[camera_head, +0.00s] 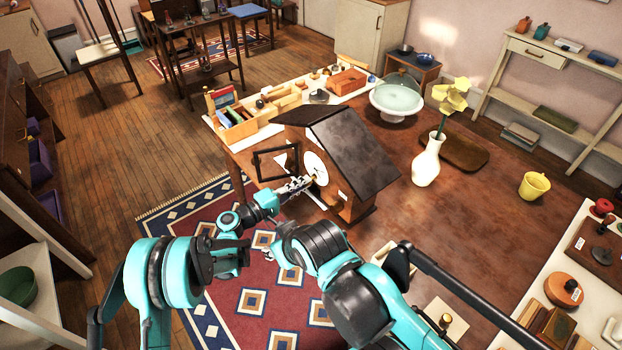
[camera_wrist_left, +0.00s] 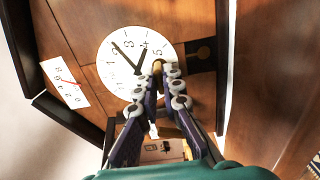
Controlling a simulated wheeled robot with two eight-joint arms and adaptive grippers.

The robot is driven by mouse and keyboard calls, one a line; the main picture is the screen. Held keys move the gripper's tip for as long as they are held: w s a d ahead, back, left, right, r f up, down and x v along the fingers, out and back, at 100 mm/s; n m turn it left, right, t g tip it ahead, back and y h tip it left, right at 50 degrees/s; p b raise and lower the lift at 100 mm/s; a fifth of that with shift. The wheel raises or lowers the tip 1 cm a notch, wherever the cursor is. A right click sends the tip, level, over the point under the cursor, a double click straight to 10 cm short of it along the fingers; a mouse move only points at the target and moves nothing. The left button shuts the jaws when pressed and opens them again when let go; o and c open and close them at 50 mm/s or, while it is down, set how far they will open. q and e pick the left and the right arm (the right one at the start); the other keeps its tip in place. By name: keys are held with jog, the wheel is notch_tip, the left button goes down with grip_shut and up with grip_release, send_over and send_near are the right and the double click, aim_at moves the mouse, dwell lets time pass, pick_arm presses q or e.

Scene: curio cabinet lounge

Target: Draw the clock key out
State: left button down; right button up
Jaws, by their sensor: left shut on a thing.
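The clock (camera_head: 348,150) is a house-shaped wooden case with a dark pitched roof, standing on the brown table. Its white dial (camera_head: 316,167) faces left, and a dark open frame (camera_head: 276,163) stands out beside it. My left gripper (camera_head: 309,181) is at the dial, shut on the brass clock key (camera_wrist_left: 158,67). In the left wrist view, the fingertips (camera_wrist_left: 166,82) meet around the key at the lower right of the dial (camera_wrist_left: 135,62). The fingers hide most of the key, so I cannot tell how deep it sits.
A white vase (camera_head: 427,162) with yellow flowers, a glass-domed stand (camera_head: 397,98) and a yellow cup (camera_head: 534,185) stand right of the clock. A tray of small boxes (camera_head: 240,130) lies behind it.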

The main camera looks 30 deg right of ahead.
pick_arm(q)
jog(key=shift+a, duration=0.15)
jog(key=shift+s+a, duration=0.2)
jog(key=shift+a, duration=1.95)
